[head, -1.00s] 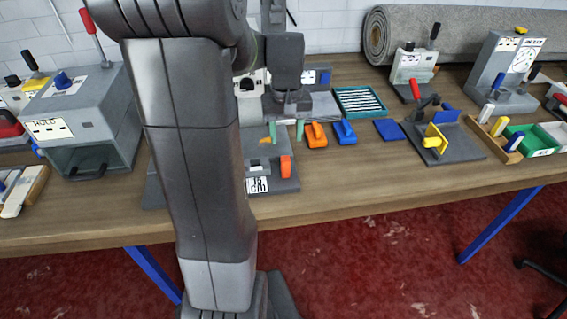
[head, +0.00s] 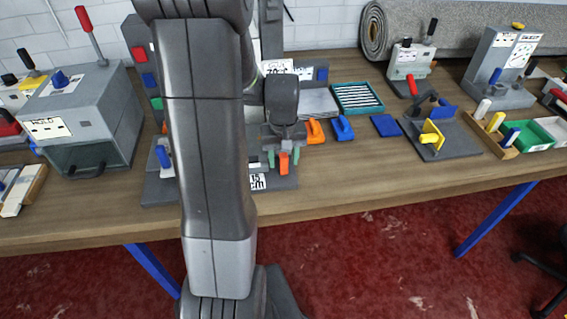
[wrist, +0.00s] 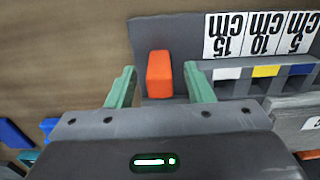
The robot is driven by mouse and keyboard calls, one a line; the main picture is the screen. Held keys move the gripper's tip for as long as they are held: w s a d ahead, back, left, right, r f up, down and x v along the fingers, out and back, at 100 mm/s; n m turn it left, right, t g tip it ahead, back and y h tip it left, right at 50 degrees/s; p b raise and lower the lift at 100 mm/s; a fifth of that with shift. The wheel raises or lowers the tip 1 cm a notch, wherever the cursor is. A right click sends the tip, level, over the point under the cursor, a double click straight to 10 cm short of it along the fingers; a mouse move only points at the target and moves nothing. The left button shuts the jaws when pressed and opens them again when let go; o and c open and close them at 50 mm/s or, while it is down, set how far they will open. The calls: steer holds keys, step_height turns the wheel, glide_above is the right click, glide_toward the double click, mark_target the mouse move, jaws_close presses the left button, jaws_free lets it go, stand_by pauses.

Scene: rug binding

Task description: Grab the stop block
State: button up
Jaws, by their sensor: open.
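The stop block, an orange-red upright block (head: 284,167), stands on a grey fixture (head: 160,192) near the front of the bench. In the wrist view the block (wrist: 160,75) stands between the two green fingers of my gripper (wrist: 159,70), with a gap on each side. The gripper (head: 283,157) is open and points down over the block. The fixture carries labels reading 15, 10 and 5 cm (wrist: 260,35), and slots marked white, yellow and blue beside them. My arm hides much of the fixture in the head view.
An orange piece (head: 315,131) and a blue piece (head: 342,128) lie just right of the gripper, with a flat blue square (head: 385,126) farther right. A green tray of strips (head: 358,98) is behind. A grey box machine (head: 85,115) stands left. Bare wood lies in front.

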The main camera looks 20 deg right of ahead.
jaws_close()
steer(key=shift+r, duration=0.1)
